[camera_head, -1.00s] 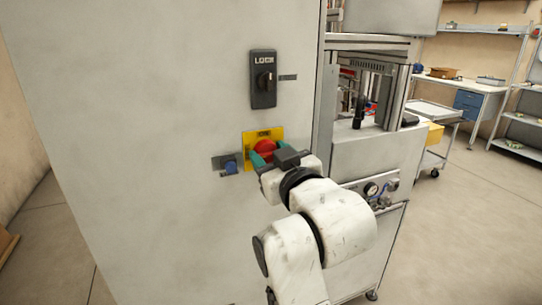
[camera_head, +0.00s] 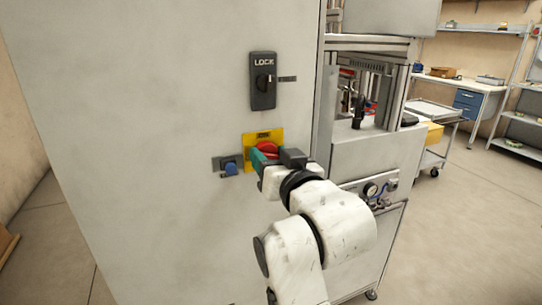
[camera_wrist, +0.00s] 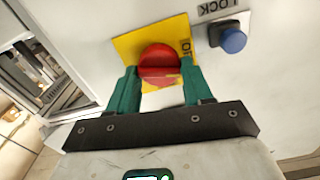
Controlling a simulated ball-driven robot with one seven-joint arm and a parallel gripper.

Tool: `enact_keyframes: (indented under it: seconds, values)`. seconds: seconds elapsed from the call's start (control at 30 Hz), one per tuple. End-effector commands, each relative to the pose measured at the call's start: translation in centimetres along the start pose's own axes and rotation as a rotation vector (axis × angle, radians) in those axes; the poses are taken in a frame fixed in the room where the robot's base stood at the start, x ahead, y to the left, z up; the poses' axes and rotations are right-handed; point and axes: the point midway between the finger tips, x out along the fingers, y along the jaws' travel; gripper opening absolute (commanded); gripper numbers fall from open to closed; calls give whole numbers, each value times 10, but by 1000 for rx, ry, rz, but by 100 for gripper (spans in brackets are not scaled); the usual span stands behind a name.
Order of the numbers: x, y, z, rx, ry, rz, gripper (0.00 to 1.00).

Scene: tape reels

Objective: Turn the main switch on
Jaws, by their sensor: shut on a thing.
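The main switch is a red rotary knob (camera_head: 267,148) on a yellow plate (camera_head: 249,140), on the flat face of the grey cabinet. My gripper (camera_head: 268,157) is at the knob with its green fingers, one on each side. In the wrist view the red knob (camera_wrist: 159,62) sits between the two fingertips (camera_wrist: 159,72), and the yellow plate (camera_wrist: 128,46) looks tilted. The gripper is shut on the knob. The fingers and wrist hide the lower part of the knob in the head view.
The cabinet's right edge and a machine opening (camera_head: 357,105) lie to the right. The cabinet face to the left is clear.

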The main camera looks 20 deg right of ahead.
Motion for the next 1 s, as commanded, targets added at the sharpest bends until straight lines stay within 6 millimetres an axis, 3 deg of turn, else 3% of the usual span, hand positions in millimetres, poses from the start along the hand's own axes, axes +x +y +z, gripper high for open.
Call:
enact_keyframes:
  seconds: [1.0]
  values:
    - [0,3,2,956,0,-1,20]
